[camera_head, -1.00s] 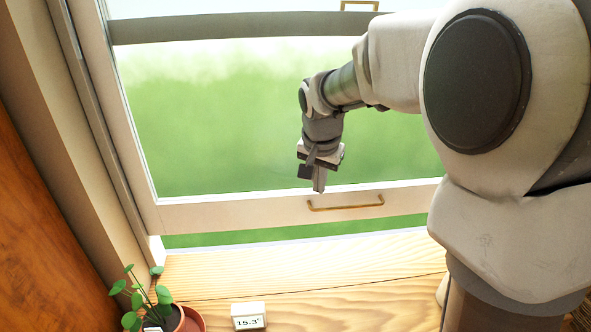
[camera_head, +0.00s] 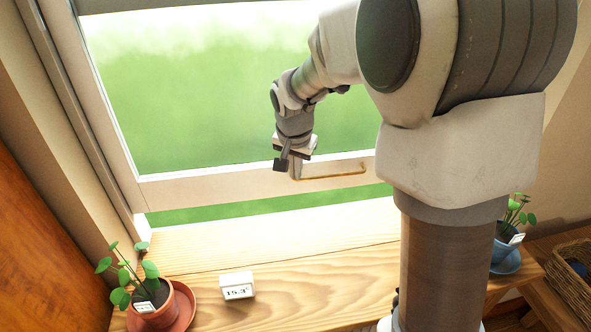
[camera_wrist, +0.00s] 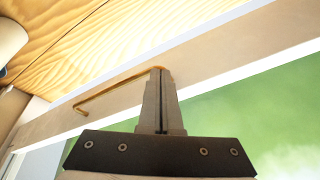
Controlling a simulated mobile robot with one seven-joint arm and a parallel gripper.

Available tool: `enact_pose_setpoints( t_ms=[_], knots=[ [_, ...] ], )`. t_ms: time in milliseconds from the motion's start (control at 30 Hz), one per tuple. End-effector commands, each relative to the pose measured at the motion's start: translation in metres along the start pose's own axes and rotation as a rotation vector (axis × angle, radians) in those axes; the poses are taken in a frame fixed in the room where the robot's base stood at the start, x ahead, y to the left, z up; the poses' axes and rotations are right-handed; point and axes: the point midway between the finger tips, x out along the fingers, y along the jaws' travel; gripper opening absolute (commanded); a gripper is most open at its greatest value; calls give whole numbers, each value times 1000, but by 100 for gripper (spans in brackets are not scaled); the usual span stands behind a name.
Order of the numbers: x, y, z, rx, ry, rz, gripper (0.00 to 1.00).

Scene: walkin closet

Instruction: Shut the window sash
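The window sash (camera_head: 220,181) has a white bottom rail, raised a little above the sill, with green showing through the gap. A thin brass handle (camera_head: 338,172) sits on this rail; it also shows in the wrist view (camera_wrist: 110,89). My gripper (camera_head: 294,176) points down in front of the rail at the handle's left end. In the wrist view my gripper's fingers (camera_wrist: 161,72) are together with only a thin seam between them. Their tips overlap one end of the handle; whether they touch it I cannot tell.
The wooden sill (camera_head: 270,250) below carries a potted plant (camera_head: 155,300) at the left, a small white temperature display (camera_head: 237,286) and a blue-potted plant (camera_head: 505,240) at the right. A wicker basket (camera_head: 572,285) stands at far right.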

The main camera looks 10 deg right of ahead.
Motion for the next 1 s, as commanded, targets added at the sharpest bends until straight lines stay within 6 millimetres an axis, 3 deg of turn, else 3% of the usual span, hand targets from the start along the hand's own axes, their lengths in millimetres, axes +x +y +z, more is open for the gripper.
enact_pose_setpoints(
  t_ms=[33, 700, 833, 1000],
  knots=[
    [12, 2, 5, 0, -5, 4, 0],
    [118, 15, 38, 0, -8, 5, 0],
    [131, 17, 43, -1, -9, 5, 0],
    [134, 18, 44, 0, -11, 7, 0]
  ],
)
